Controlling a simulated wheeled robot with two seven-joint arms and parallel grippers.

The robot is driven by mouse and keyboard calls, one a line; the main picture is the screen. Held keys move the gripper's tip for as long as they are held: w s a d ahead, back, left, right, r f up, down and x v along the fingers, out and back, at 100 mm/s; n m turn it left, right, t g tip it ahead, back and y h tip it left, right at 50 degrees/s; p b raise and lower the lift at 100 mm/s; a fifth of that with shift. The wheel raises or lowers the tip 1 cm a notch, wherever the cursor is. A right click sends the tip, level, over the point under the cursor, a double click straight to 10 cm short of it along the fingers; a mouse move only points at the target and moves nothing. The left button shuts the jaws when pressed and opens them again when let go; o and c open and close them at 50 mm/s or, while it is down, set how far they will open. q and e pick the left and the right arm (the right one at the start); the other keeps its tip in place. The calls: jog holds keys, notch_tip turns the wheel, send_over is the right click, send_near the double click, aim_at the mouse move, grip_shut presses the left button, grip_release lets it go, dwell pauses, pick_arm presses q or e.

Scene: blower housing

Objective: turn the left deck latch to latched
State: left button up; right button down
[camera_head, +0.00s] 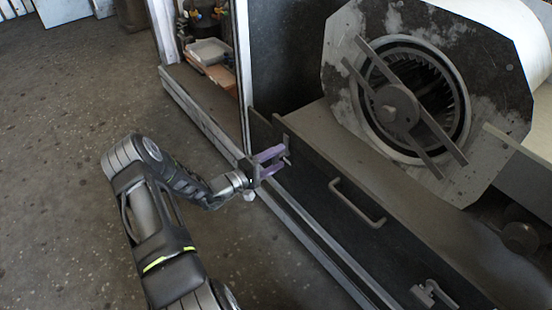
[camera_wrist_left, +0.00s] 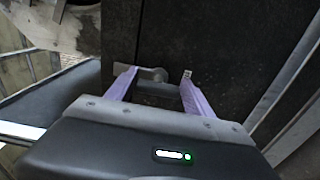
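The left deck latch (camera_head: 287,142) is a small grey metal piece at the left end of the dark deck panel (camera_head: 318,185). In the head view my left gripper partly covers it, so its angle is hard to read. My left gripper (camera_head: 274,162) has two purple fingers spread apart, with their tips at the latch. My right gripper is out of view.
A bar handle (camera_head: 357,205) sticks out of the panel's middle, and another latch (camera_head: 432,293) sits at its right end. The blower housing (camera_head: 340,60) with its round fan opening stands above. A cabinet with a white tray (camera_head: 207,52) is behind.

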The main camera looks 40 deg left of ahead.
pick_arm(q)
jog(key=o, duration=0.3)
jog(key=p+v, duration=0.2)
jog(key=v, duration=0.5)
jog(key=shift+s, duration=0.4)
jog(key=shift+a, duration=0.1)
